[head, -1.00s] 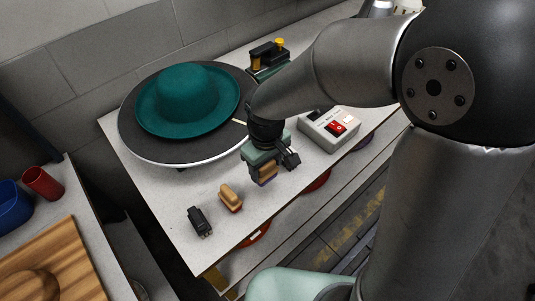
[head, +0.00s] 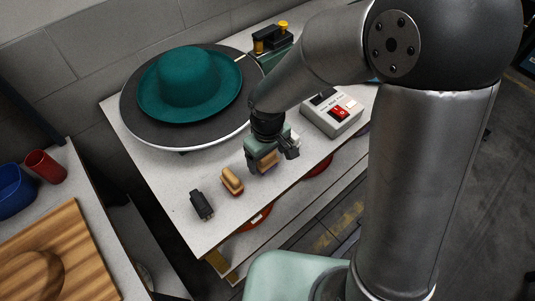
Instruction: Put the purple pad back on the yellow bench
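My gripper (head: 267,161) points down over the front part of the white-topped bench (head: 186,187). A tan, wooden-looking block shows between its fingers; this appears to be the purple pad (head: 266,162), its handle gripped and its purple underside barely visible now. The gripper looks shut on it. The fingers hide part of the pad, and I cannot tell whether its underside touches the bench top. I cannot clearly pick out a yellow bench; only a small yellowish part (head: 217,262) shows low under the white top.
Another tan-handled pad (head: 232,181) and a black brush-like item (head: 202,205) lie left of the gripper. A teal hat (head: 190,83) sits on a dark round plate (head: 137,125). A control box (head: 333,115) with a red switch stands to the right. A wooden board (head: 75,240) is at left.

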